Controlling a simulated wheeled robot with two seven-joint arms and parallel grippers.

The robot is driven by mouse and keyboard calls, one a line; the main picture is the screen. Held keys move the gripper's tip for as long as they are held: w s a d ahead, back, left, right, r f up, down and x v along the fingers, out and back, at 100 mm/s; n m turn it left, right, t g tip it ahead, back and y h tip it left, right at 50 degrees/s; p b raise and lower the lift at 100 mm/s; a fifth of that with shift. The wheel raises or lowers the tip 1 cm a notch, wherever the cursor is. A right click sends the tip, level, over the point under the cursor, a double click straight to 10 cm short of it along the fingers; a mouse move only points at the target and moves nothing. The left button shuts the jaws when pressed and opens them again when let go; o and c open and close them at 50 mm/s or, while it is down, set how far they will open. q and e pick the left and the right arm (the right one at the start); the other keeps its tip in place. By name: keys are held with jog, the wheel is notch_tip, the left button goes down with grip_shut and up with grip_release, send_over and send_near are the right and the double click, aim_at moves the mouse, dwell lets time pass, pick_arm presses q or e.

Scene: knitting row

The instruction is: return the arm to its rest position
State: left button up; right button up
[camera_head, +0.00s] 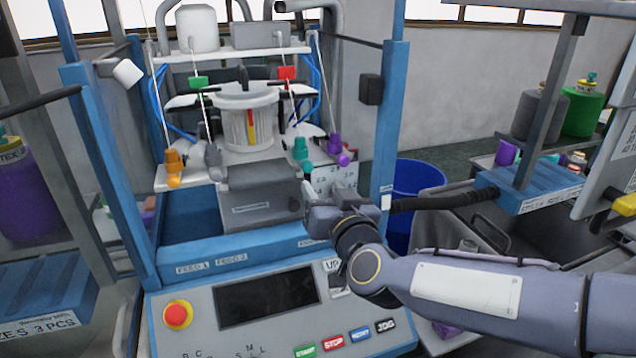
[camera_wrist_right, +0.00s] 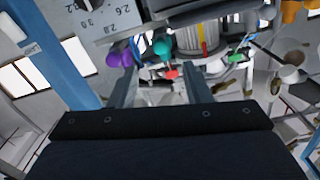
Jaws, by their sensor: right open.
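My right arm comes in from the right in the head view, and its gripper (camera_head: 318,192) is over the front right of the blue knitting machine (camera_head: 180,262), near its dial panel. In the right wrist view the two fingers of the right gripper (camera_wrist_right: 160,88) stand apart with nothing held between them. Beyond the fingers the wrist view shows a purple cone (camera_wrist_right: 120,54), a teal cone (camera_wrist_right: 162,46) and the needle cylinder (camera_wrist_right: 203,38). My left gripper is not in the head view.
The control panel with a dark screen (camera_head: 266,298) and a red button (camera_head: 177,314) lies in front. A blue bin (camera_head: 418,178) stands right of the machine. A dark hose (camera_head: 440,200) runs behind my arm. A blue crate (camera_head: 530,186) and a rack with yarn cones (camera_head: 584,108) stand at right.

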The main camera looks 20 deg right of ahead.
jog(key=shift+s, duration=0.25)
jog(key=s+d+f+g+y, duration=0.1)
jog(key=s+f+g, duration=0.5)
jog(key=s+f, duration=0.3)
jog(key=s+d+f+g+y, duration=0.2)
jog(key=s+f+g, duration=0.4)
jog(key=s, duration=1)
notch_tip(320, 180, down, 3)
jog(key=shift+s+r, duration=0.1)
jog(key=shift+s, duration=0.25)
dwell(1.4)
